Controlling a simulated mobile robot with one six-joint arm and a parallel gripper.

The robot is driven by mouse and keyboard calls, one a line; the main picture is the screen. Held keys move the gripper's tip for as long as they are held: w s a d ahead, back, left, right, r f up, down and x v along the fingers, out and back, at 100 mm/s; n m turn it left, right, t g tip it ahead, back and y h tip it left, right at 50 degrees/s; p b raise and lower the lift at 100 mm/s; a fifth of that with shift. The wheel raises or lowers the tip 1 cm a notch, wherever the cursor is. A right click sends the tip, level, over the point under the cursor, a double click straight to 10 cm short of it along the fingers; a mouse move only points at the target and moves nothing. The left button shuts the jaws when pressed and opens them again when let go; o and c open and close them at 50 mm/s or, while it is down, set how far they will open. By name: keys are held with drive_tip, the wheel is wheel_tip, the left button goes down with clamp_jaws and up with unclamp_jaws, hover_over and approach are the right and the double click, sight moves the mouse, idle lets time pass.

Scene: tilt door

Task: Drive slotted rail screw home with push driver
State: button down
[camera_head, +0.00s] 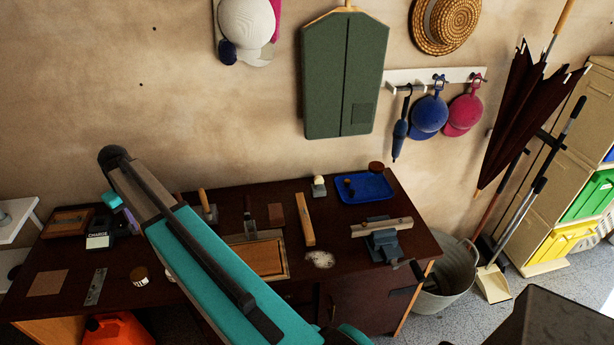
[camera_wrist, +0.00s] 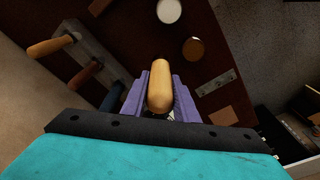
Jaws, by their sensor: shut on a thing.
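In the wrist view my gripper (camera_wrist: 160,95) has its two purple fingers closed on a tan wooden handle (camera_wrist: 160,85), which looks like the push driver. The handle's rounded end faces the camera; its shaft and tip are hidden. In the head view my teal arm covers the gripper and the driver. A pale wooden bar (camera_head: 367,230), possibly the rail, lies across a grey vise (camera_head: 383,246) at the right end of the dark workbench (camera_head: 350,269). I cannot make out the slotted screw in either view.
A tool rack (camera_wrist: 90,50) with several handles stands close left of my gripper in the wrist view. A blue tray (camera_head: 366,188), a wooden strip (camera_head: 305,220) and a framed board (camera_head: 258,260) lie on the bench. A metal bucket (camera_head: 448,290) stands right of it.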

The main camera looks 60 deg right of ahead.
drive_tip(key=s+a+f+b, duration=0.1)
drive_tip(key=s+a+f, duration=0.1)
drive_tip(key=s+a, duration=0.4)
drive_tip(key=s+a+f+b, duration=0.15)
drive_tip(key=s+a, duration=0.25)
drive_tip(key=s, duration=0.4)
drive_tip(key=s+a+f+b, duration=0.2)
drive_tip(key=s+f+b, duration=0.2)
drive_tip(key=f+b, duration=0.7)
wheel_tip(320, 180, down, 2)
drive_tip(key=shift+f, duration=0.1)
drive_tip(key=shift+s, duration=0.1)
